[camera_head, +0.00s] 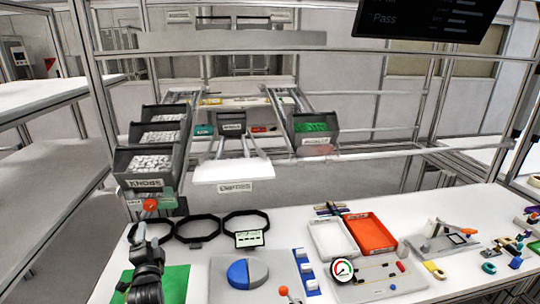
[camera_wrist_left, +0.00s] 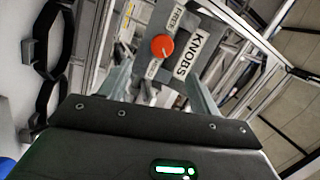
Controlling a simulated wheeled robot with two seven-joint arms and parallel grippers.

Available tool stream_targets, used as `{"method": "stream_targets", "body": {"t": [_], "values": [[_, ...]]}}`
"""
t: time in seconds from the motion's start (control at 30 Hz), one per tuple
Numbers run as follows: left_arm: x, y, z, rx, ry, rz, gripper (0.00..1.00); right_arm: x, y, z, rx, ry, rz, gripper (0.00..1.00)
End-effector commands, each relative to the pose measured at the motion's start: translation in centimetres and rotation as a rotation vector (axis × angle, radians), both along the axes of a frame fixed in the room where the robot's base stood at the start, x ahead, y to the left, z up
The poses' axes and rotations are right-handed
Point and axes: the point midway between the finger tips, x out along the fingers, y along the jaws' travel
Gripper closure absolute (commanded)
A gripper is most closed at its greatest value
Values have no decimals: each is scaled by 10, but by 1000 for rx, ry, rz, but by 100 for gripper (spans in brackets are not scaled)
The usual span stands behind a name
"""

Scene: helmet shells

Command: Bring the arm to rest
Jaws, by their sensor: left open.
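My left gripper (camera_head: 140,236) is above the green mat at the table's left front, pointing up and away toward the bins. In the left wrist view its two fingers (camera_wrist_left: 162,85) stand apart with nothing seen between them. Beyond them are an orange knob (camera_wrist_left: 162,46) with a FREE label and the KNOBS label (camera_wrist_left: 188,57). In the head view the orange knob (camera_head: 150,204) sits below the KNOBS bin (camera_head: 145,165), just above the gripper. My right gripper is in neither view.
The green mat (camera_head: 176,284) lies under my left arm. Several black rings (camera_head: 197,229) lie behind it. A blue and grey disc (camera_head: 248,272), a white tray (camera_head: 331,240), a red tray (camera_head: 370,234) and a dial gauge (camera_head: 342,270) stand to the right. A rack of bins stands behind.

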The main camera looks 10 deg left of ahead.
Motion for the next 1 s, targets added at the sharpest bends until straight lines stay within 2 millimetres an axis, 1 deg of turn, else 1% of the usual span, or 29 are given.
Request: {"method": "stream_targets", "body": {"t": [0.07, 0.17, 0.2, 0.27, 0.3, 0.37, 0.4, 0.43, 0.5, 0.57, 0.6, 0.7, 0.83, 1.0], "values": [[-6, -11, -15, -70, 31, -36, 37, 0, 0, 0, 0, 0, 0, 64], [-24, -40, -51, -255, 114, -115, 37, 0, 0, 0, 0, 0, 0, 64], [-36, -56, -69, -355, 162, -147, 37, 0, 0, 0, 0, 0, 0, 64], [-61, -83, -97, -520, 249, -182, 37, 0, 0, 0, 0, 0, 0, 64], [-81, -102, -113, -632, 313, -195, 37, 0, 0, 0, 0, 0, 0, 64], [-113, -126, -134, -780, 406, -191, 37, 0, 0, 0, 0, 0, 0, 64], [-133, -140, -145, -862, 462, -177, 37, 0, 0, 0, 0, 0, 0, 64], [-146, -148, -151, -914, 498, -163, 37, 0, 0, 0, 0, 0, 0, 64], [-176, -164, -162, -1013, 573, -126, 37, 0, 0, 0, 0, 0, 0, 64], [-198, -175, -168, -1079, 625, -90, 37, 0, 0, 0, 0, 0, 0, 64], [-213, -181, -172, -1118, 658, -64, 37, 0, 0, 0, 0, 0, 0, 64], [-245, -193, -177, -1194, 727, 2, 37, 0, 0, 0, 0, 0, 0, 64], [-283, -204, -179, -1264, 802, 92, 37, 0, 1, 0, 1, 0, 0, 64], [-331, -214, -178, -1333, 884, 219, 37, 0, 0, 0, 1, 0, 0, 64]]}}
